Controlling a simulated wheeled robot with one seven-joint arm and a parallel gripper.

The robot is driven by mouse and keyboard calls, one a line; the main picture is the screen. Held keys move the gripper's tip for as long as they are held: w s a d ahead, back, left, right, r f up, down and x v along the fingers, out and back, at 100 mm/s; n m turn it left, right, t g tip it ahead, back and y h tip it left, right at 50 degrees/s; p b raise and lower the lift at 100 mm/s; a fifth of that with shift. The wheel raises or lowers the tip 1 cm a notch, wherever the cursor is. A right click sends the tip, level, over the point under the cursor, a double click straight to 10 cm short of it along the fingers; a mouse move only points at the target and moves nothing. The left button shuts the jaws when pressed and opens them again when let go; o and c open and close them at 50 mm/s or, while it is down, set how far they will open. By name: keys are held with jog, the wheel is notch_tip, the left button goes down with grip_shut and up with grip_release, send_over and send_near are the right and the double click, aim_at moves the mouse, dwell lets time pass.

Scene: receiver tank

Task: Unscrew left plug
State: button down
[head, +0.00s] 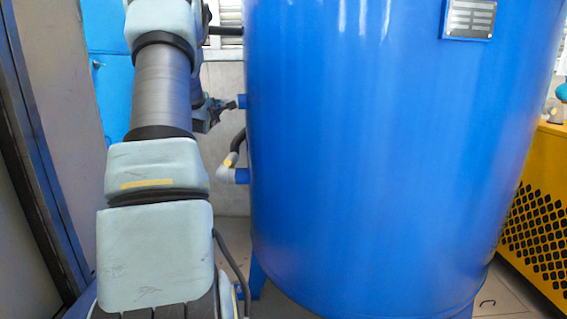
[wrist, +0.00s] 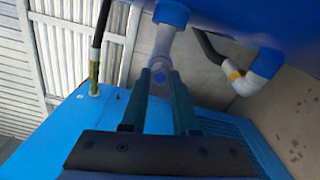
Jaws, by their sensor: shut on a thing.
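The left plug (wrist: 160,84) is a pale grey piece at the end of a short pale stub in a blue socket (wrist: 171,13) on the tank's side. In the wrist view, the two dark fingers of my gripper (wrist: 161,82) stand on either side of the plug and are shut on it. The fingers partly cover its sides. In the head view, my gripper (head: 214,114) is at the left side of the blue tank (head: 375,160), beside a small blue port (head: 241,101). The plug itself is hard to make out there.
Below the port, a pale elbow fitting (head: 239,176) with a black hose juts from the tank; it also shows in the wrist view (wrist: 262,66). A yellow machine (head: 540,215) stands at the right. A grey panel (head: 30,170) stands close at the left.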

jog(key=c, duration=0.6)
grip_release()
